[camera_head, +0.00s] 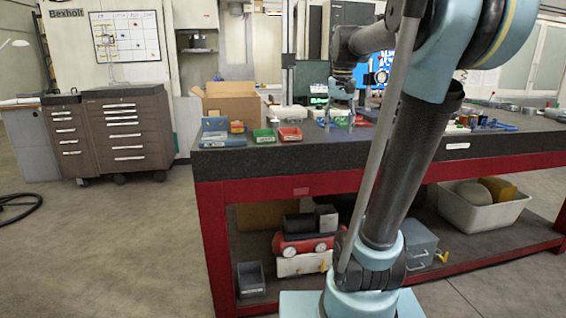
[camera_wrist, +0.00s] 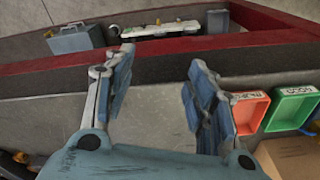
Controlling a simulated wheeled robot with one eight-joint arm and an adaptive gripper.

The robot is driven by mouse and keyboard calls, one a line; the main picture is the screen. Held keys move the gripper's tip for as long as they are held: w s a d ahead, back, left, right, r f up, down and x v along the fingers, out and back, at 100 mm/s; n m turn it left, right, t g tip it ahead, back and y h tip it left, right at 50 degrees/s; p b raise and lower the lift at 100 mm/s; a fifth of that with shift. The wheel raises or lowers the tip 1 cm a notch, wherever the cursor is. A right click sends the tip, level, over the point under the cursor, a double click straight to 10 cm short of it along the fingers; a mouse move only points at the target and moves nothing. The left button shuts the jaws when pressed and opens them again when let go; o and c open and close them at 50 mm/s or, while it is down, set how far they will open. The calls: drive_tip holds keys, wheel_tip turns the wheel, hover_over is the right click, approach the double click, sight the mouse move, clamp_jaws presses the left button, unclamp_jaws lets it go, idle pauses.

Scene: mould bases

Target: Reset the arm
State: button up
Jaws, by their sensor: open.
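My gripper (camera_head: 341,120) hangs from my arm over the far middle of the workbench in the head view. Its fingers point down towards the grey bench top (camera_head: 240,160). In the wrist view my gripper (camera_wrist: 158,72) has its two blue-grey fingers spread wide with nothing between them. Whether the fingertips touch the bench top cannot be told. My arm's upper links cross the right half of the head view and hide part of the bench.
A red tray (camera_head: 289,134) and a green tray (camera_head: 264,136) sit left of my gripper, near a cardboard box (camera_head: 232,105). Blue parts (camera_head: 215,125) lie at the bench's left end. A white tub (camera_head: 482,212) stands on the lower shelf. Floor at left is mostly clear.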

drive_tip(key=s+f+n, duration=0.1)
drive_tip(key=s+f, duration=1)
drive_tip(key=f, duration=0.2)
drive_tip(key=s+f+n+t, duration=0.1)
drive_tip(key=s+f, duration=1.1)
drive_tip(key=f, duration=0.2)
drive_tip(key=shift+f, duration=0.3)
drive_tip(key=shift+w+f, duration=0.2)
drive_tip(key=shift+w, duration=0.25)
